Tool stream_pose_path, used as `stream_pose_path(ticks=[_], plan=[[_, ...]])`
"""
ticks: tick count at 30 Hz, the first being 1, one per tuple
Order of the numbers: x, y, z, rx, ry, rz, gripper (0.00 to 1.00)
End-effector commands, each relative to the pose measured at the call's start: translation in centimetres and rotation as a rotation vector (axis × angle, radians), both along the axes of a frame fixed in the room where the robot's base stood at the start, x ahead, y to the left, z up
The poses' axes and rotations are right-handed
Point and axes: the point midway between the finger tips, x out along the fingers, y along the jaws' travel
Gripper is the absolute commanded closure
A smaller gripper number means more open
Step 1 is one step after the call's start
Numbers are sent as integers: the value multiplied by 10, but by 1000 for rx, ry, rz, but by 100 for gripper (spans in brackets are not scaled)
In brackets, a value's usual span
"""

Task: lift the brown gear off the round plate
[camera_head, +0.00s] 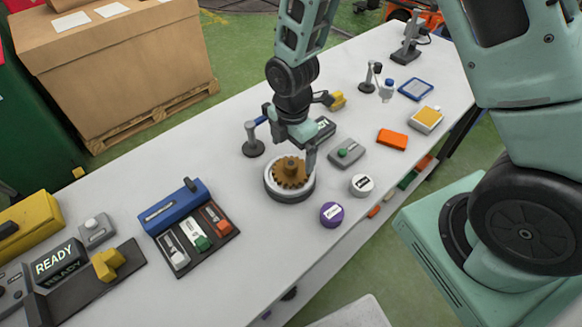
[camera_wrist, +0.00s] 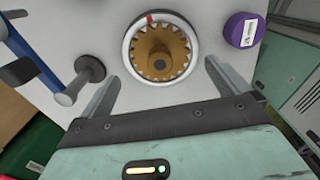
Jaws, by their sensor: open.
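The brown gear (camera_head: 291,173) lies flat on the round plate (camera_head: 289,196), which has a white rim and stands on the white table. In the wrist view the gear (camera_wrist: 160,65) sits inside the plate's pale ring (camera_wrist: 131,38), with a red mark on the ring's far edge. My gripper (camera_head: 292,152) is over the gear in the head view, and one finger hides a little of the plate's right side. In the wrist view my gripper (camera_wrist: 160,78) is open and empty, its fingers apart on either side below the gear. I cannot tell the exact height above it.
A grey post (camera_head: 253,140) stands close to the plate's left. A purple round piece (camera_head: 331,213) and a white one (camera_head: 361,185) are at its right. A grey box with a green button (camera_head: 346,153) is behind. A blue box (camera_head: 173,205) and small-part tray (camera_head: 205,248) lie left.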

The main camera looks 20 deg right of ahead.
Motion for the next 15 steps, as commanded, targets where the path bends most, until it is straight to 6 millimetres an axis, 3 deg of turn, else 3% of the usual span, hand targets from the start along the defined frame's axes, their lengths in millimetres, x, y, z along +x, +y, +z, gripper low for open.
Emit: stream_pose_path(ticks=[8,15], plan=[[0,1,-13,0,1,2,0],[-1,3,-40,-2,3,0,0]])
